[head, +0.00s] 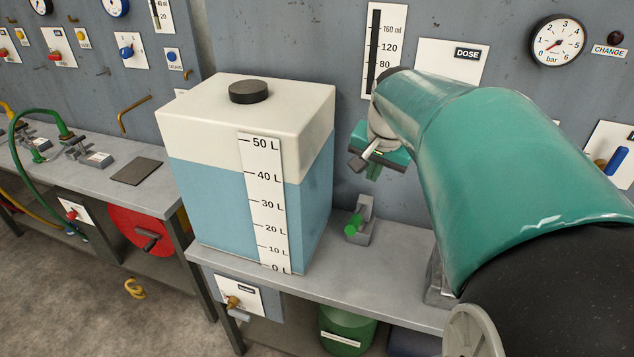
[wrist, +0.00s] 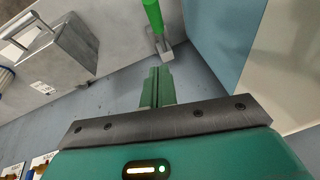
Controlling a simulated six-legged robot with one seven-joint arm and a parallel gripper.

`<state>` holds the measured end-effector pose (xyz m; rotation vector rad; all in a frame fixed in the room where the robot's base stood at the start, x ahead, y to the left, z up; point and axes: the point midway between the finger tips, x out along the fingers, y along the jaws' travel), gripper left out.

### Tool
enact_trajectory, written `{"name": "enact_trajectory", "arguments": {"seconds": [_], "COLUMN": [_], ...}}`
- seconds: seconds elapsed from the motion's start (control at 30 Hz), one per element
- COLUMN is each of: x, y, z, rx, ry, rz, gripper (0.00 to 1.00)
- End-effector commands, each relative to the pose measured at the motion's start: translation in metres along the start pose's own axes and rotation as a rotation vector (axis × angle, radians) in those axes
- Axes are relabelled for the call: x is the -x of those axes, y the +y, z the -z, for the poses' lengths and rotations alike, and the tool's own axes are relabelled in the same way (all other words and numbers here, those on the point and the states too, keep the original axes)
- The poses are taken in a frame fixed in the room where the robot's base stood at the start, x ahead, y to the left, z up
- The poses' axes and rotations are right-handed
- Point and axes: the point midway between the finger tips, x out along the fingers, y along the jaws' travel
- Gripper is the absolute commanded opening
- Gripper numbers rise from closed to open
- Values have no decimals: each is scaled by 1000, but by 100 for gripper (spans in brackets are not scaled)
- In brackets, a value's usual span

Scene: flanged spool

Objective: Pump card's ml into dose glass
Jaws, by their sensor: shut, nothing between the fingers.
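My gripper (head: 374,172) is shut and empty, held in the air to the right of the tank. It also shows in the wrist view (wrist: 157,85), fingers together. A green handle (head: 354,224) on a small grey metal base stands on the bench below my gripper. The handle (wrist: 153,15) lies just beyond my fingertips in the wrist view, apart from them as far as I can tell. The DOSE card (head: 452,60) is on the wall, its lower part hidden by my arm. An ml scale (head: 386,40) with a dark column is beside it. I cannot make out a dose glass.
A white tank (head: 245,130) with a black cap and blue liquid near 40 L stands on the bench (head: 330,283), left of my gripper. A bar gauge (head: 558,42) and CHANGE label (head: 610,50) are at right. A metal block (wrist: 50,62) shows in the wrist view.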

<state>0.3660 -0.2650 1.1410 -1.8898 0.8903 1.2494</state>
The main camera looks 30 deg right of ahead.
Motion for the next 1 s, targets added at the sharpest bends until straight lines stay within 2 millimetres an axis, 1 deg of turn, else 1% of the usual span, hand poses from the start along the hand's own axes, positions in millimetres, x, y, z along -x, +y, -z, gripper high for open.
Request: {"name": "enact_trajectory", "arguments": {"seconds": [0.17, 0.27, 0.37, 0.77, 0.9, 1.0], "x": [-2, -9, -22, -101, -116, -123], "y": [0, 0, 0, 0, 0, 0], "z": [-1, -2, -2, -3, -18, -25], "rx": [3, 3, 4, 3, 5, 5], "ry": [-1, -3, -4, -5, -3, -2], "rz": [0, 0, -1, -2, 0, 1], "gripper": [0, 0, 0, 0, 0, 0]}}
